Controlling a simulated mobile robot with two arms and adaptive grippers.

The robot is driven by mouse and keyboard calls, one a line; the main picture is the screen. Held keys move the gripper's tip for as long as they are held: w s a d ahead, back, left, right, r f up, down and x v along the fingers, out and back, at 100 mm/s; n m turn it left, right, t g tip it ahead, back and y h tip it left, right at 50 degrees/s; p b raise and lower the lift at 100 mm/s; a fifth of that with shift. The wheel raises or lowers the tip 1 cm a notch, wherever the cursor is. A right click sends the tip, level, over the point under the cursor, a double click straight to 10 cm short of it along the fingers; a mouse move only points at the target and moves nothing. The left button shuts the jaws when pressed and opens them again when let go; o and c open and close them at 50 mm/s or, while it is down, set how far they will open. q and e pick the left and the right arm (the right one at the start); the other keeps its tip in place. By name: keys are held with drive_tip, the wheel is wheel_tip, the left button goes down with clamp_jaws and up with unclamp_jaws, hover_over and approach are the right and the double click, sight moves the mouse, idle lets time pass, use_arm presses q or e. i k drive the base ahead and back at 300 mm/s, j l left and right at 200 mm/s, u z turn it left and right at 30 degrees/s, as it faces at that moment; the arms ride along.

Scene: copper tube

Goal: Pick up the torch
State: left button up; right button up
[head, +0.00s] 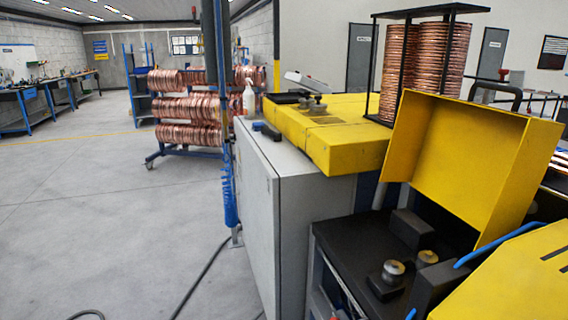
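I cannot make out a torch for certain in the head view. A small dark object (268,131) lies on the grey cabinet's top, near its left edge; it is too small to tell what it is. Small dark fittings (316,104) sit on the yellow machine cover (330,133). Neither of my grippers is in view.
The grey cabinet (257,210) stands in front of me. A white spray bottle (249,98) is at its back. An open yellow lid (470,160) rises over black rollers (393,271) at right. Copper coils (188,106) hang behind. The floor (90,210) at left is clear except for a cable (205,270).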

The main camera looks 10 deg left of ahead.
sight(264, 129)
drive_tip(key=i+j+z, duration=0.2)
drive_tip(key=i+j, duration=0.2)
drive_tip(key=j, duration=0.25)
drive_tip(key=i+j+z, duration=0.1)
drive_tip(key=j, duration=0.25)
drive_tip(key=i+j+z, duration=0.1)
drive_tip(key=i+j, duration=0.35)
drive_tip(key=j, duration=0.3)
drive_tip(key=z, duration=0.05)
